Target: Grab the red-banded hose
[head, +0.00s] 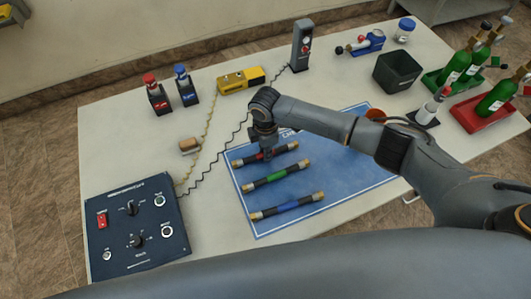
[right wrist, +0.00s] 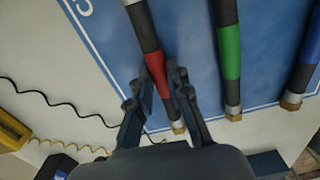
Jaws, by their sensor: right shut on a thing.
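The red-banded hose (head: 285,149) is a short dark tube with brass-coloured ends, lying at the top of the blue mat (head: 340,162). My right gripper (head: 266,153) reaches down over its middle and hides part of the red band. In the right wrist view, the gripper (right wrist: 164,77) has one finger on each side of the hose and is shut on its red band (right wrist: 149,45). The hose still appears to lie at mat level. The green-banded hose (head: 271,178) and blue-banded hose (head: 287,206) lie beside it on the mat. My left gripper is not in view.
A dark control panel (head: 125,255) sits at the table's near left. A yellow device (head: 240,82) and a grey handset (head: 301,46) trail coiled cords left of the mat. A black bin (head: 397,74) and green bottles (head: 495,98) stand at right. The table's left-middle (head: 125,135) is clear.

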